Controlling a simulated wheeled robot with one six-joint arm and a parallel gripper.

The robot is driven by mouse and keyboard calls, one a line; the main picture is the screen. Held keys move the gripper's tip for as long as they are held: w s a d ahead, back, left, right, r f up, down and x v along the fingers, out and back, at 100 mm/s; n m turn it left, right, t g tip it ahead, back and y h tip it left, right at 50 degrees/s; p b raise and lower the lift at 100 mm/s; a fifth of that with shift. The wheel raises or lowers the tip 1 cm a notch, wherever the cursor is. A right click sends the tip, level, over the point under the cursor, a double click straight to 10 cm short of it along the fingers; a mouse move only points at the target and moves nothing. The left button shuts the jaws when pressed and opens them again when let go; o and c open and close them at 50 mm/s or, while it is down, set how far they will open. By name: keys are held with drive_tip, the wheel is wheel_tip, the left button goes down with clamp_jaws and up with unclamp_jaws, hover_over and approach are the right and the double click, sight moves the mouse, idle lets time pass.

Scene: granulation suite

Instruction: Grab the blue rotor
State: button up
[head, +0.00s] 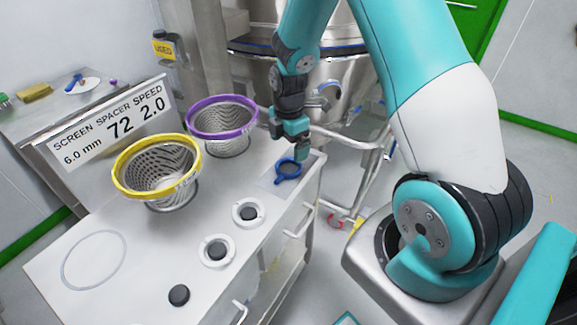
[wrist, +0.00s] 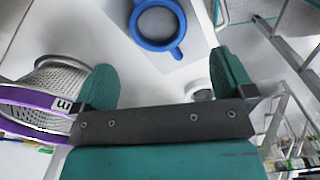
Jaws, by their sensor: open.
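A blue ring-shaped piece (head: 289,177) with a short handle lies on a pale rectangular patch near the right edge of the counter; I take it for the blue rotor. It also shows in the wrist view (wrist: 155,46) at the top, with a grey middle, beyond the fingertips. My gripper (head: 293,146) is open and empty, close above the blue piece and pointing down at it. In the wrist view its two teal fingers (wrist: 163,70) stand wide apart, with the blue piece ahead of the gap between them, apart from both.
A purple-rimmed mesh basket (head: 222,133) stands left of my gripper, a yellow-rimmed one (head: 157,188) further left. White rings with dark centres (head: 249,213) lie nearer. A sign (head: 112,124) and a small shelf with a blue part (head: 75,80) are behind. The counter's left front is mostly clear.

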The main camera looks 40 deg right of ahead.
sight(289, 170)
drive_tip(key=shift+w+d+f+p, duration=0.1)
drive_tip(key=shift+f+p, duration=0.9)
drive_tip(key=shift+f, duration=2.9)
drive_tip(key=c, duration=1.1)
drive_tip(key=shift+r, duration=0.15)
